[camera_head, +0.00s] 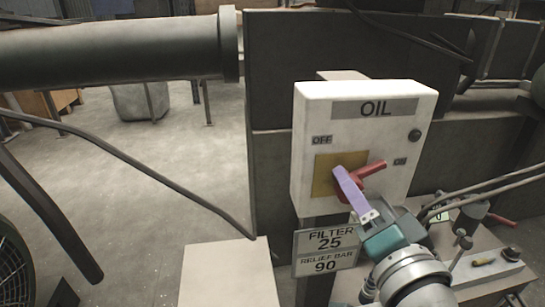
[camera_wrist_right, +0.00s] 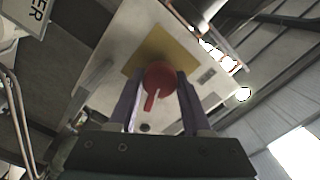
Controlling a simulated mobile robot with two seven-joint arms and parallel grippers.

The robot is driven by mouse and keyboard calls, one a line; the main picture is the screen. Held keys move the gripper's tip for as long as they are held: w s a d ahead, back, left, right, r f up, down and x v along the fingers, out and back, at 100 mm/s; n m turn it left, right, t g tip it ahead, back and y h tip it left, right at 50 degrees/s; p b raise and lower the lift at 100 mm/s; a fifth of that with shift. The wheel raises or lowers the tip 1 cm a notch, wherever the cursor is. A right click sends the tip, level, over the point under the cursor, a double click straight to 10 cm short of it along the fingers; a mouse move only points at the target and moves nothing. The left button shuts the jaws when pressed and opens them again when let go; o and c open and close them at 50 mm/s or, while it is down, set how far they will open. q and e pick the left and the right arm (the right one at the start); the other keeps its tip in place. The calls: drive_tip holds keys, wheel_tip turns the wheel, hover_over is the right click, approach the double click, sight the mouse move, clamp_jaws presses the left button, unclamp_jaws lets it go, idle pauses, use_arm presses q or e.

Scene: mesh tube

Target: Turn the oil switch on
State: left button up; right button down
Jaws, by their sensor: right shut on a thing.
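The white oil switch box (camera_head: 310,190) stands upright at centre right, with an "OIL" plate, an "OFF" label on the left and an "ON" label on the right. Its red switch handle (camera_head: 374,169) sits on a yellow plate (camera_head: 323,176), and its visible end points up and right towards "ON". My right gripper (camera_head: 346,173) reaches up from the lower right with purple fingers at the handle. In the right wrist view the red handle (camera_wrist_right: 158,80) lies between the two fingers, shut on it. The fingers hide part of the handle. My left gripper is not in view.
A sign reading "FILTER 25" and "RELIEF BAR 90" (camera_head: 325,250) hangs below the box. A bench with fittings and cables (camera_head: 480,265) is at the lower right. A thick dark pipe (camera_head: 110,52) crosses the upper left. Open floor (camera_head: 170,190) lies to the left.

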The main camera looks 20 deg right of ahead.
drive_tip(key=shift+m+b, duration=0.3)
drive_tip(key=shift+m, duration=1.9)
drive_tip(key=shift+c, duration=1.7)
unclamp_jaws()
drive_tip(key=shift+s, duration=0.15)
drive_tip(key=v, duration=0.9)
drive_tip(key=shift+s+a, duration=0.15)
drive_tip(key=shift+s, duration=0.15)
